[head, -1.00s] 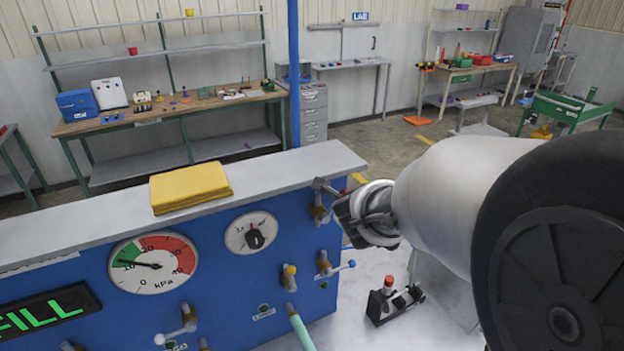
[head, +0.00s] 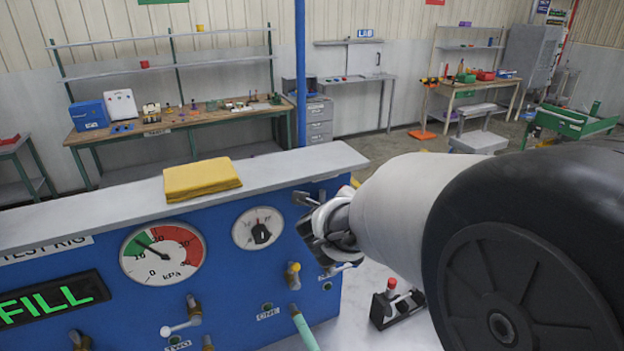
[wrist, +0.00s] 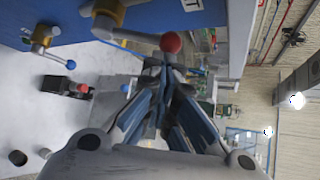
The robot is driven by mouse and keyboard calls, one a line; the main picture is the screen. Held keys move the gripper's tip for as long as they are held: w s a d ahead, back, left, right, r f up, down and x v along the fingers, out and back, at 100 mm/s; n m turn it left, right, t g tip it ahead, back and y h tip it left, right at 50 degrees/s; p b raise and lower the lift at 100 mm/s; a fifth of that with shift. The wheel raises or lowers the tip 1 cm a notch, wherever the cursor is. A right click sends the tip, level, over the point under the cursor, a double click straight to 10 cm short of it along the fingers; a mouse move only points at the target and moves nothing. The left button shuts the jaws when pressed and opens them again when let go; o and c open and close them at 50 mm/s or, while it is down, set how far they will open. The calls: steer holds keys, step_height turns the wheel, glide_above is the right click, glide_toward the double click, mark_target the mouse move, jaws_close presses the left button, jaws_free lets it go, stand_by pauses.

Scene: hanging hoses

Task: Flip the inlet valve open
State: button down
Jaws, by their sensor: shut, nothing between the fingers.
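The blue test-rig panel (head: 225,290) carries several small brass valves with ball-ended levers. In the wrist view, a brass valve (wrist: 105,15) has a grey lever ending in a red ball (wrist: 170,42). The red ball is right by the tips of my gripper (wrist: 165,72); I cannot tell whether they touch. A second brass valve (wrist: 42,38) has a blue ball (wrist: 71,64). In the head view my gripper (head: 318,228) is at the panel's right end and partly hides these valves. It looks shut and empty. No inlet label is readable.
A yellow folded cloth (head: 202,179) lies on the panel's top ledge. A pressure gauge (head: 162,252), a knob dial (head: 258,229) and a lit FILL display (head: 50,298) are on its face. A teal hose (head: 304,330) hangs below. A small black device (head: 392,303) stands right of the panel.

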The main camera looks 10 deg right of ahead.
steer(key=shift+w+a+r, duration=0.15)
steer(key=shift+r, duration=0.05)
stand_by(0.6)
